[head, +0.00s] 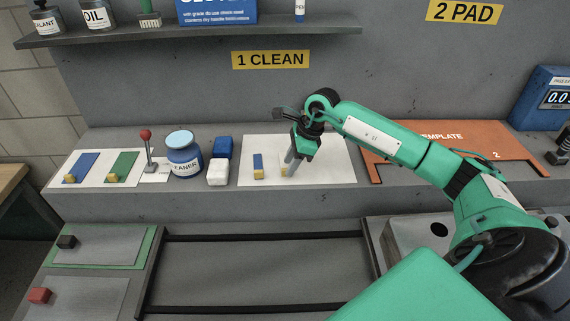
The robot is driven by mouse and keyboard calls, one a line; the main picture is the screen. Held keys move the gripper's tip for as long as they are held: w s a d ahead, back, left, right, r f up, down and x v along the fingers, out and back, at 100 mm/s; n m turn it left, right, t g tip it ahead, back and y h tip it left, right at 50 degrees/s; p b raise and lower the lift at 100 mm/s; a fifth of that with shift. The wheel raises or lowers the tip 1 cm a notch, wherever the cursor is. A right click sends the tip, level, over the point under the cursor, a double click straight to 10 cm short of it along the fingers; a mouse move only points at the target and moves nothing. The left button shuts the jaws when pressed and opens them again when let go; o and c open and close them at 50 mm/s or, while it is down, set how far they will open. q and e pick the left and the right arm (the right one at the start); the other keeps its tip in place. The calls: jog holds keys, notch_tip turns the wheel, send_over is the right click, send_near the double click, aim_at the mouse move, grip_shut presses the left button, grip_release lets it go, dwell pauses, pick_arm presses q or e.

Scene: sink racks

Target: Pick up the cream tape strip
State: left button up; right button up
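A white sheet (330,158) lies on the ledge under the "1 CLEAN" label. A small cream-yellow piece (284,170), which may be the end of the cream tape strip, shows on it at the fingertips of my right gripper (288,168). The gripper hides most of whatever lies there. The gripper points down at the sheet, and its grey fingers look close together; I cannot tell whether they hold anything. My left gripper is not in view.
Blue (222,147) and white (218,173) blocks, a blue cleaner jar (183,158) and a red-knobbed lever (147,145) stand to the left. Blue and green strips lie further left. An orange template (500,152) lies right, behind my arm. A shelf overhangs the ledge.

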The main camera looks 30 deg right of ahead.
jog(key=shift+x, duration=1.1)
grip_shut()
